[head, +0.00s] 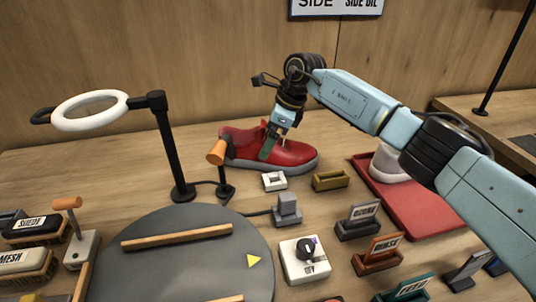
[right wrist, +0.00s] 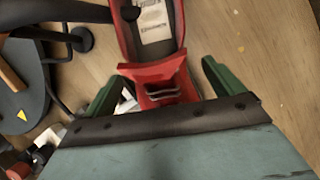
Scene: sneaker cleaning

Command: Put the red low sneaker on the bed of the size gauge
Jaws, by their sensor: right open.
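The red low sneaker (head: 268,148) with a grey sole stands on the table at the back middle, toe to the right. My right gripper (head: 268,146) points down at its laced middle. In the right wrist view the open green fingers (right wrist: 165,82) are on either side of the sneaker's red tongue and laces (right wrist: 160,85), with gaps visible; the printed insole shows beyond. Whether the fingers touch the shoe is unclear. My left gripper is out of view. I cannot clearly identify the size gauge; a grey round plate (head: 185,262) with wooden bars lies at front.
A ring lamp (head: 168,150) on a black post and an orange-topped stand (head: 222,170) stand left of the sneaker. Small labelled blocks (head: 358,222) crowd the front right. Brushes (head: 32,228) lie at left.

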